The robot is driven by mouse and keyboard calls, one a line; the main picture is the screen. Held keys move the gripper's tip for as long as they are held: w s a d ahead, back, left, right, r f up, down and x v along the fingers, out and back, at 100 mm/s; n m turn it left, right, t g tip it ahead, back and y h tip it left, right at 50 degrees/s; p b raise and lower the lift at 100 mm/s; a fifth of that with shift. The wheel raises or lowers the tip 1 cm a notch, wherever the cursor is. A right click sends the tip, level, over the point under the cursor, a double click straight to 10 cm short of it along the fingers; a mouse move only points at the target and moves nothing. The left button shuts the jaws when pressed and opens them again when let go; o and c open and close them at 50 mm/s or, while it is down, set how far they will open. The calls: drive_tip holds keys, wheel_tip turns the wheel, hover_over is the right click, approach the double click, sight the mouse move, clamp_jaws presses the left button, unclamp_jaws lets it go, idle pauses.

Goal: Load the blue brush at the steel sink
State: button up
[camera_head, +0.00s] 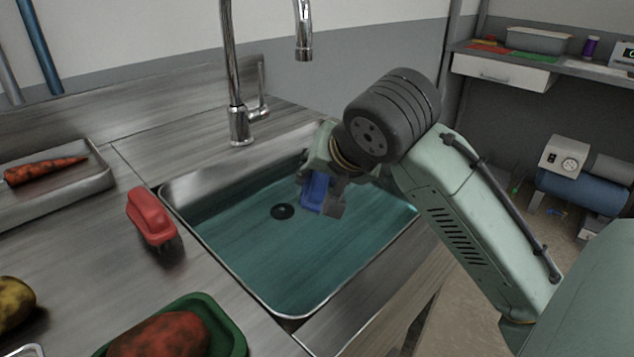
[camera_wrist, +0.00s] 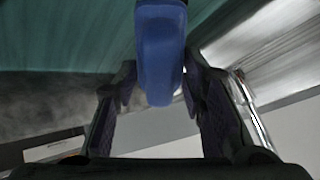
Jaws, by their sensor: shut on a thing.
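The blue brush (camera_head: 315,190) is in my gripper (camera_head: 328,200), over the right part of the steel sink (camera_head: 187,184). The sink holds clear teal water, with a dark round drain (camera_head: 282,211) showing through. In the wrist view, the brush (camera_wrist: 160,50) fills the middle between the two dark fingers of my gripper (camera_wrist: 160,92), which are shut on it. My gripper hides part of the brush in the head view, and its bristles do not show clearly. I cannot tell whether the brush touches the water.
A chrome faucet (camera_head: 240,120) stands behind the sink. A red brush (camera_head: 152,217) lies left of it. A green tray (camera_head: 235,335) with a reddish vegetable (camera_head: 160,338) is at the front, and a metal tray (camera_head: 95,185) with a dirty carrot (camera_head: 45,170) is at the far left.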

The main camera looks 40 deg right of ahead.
drive_tip(key=shift+r+p, duration=3.6)
drive_tip(key=shift+r, duration=1)
drive_tip(key=shift+r, duration=0.1)
wheel_tip(320, 180, up, 4)
drive_tip(key=p, duration=0.3)
